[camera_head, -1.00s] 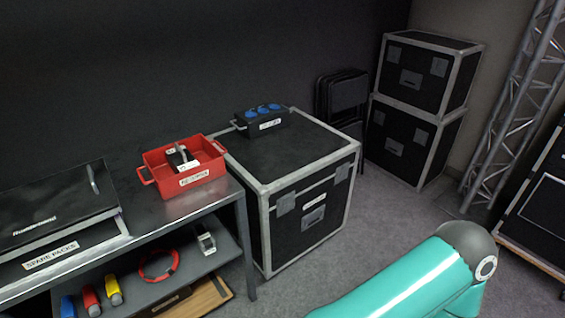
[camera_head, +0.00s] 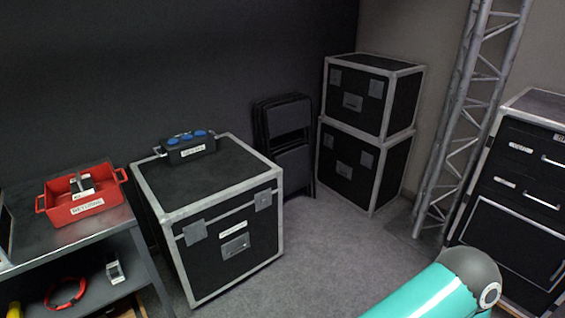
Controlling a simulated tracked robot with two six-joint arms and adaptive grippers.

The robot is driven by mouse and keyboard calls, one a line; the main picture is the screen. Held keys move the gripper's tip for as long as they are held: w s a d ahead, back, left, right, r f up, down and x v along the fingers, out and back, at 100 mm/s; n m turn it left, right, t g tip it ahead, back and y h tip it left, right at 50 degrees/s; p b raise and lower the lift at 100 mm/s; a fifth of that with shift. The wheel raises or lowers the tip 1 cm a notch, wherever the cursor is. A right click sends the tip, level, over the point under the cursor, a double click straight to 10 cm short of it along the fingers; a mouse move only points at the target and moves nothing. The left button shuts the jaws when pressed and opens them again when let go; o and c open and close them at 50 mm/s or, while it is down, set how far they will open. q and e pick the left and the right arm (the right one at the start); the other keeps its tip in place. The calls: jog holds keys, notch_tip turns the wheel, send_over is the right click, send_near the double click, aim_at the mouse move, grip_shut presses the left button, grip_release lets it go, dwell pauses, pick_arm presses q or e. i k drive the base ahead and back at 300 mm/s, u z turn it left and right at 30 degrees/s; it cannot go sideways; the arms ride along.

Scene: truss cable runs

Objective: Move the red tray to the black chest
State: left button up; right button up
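The red tray (camera_head: 82,207) sits on the right end of the metal bench top at the left. It has handles at its ends, a white label on its front and a small grey and white item inside. The black chest (camera_head: 208,205) with silver edges stands just right of the bench. Its lid is clear except for a black box with blue sockets (camera_head: 188,147) near the back edge. A teal arm link of mine shows at the lower right. Neither of my grippers is in view.
A lower bench shelf (camera_head: 92,286) holds a red ring and a small device. Folded black chairs (camera_head: 285,139), two stacked cases (camera_head: 365,130), a metal truss (camera_head: 462,120) and a drawer cabinet (camera_head: 518,190) stand behind and right. Grey floor (camera_head: 310,260) is open in the middle.

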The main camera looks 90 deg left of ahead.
aim_at(211, 175)
jog(key=z, duration=0.75)
jog(key=i, duration=0.2)
jog(key=u, duration=3.05)
jog(key=i, duration=0.2)
jog(key=u, duration=1.8)
jog(key=k, duration=0.6)
jog(key=u, duration=0.4)
jog(key=i, duration=1.65)
jog(key=z, duration=0.35)
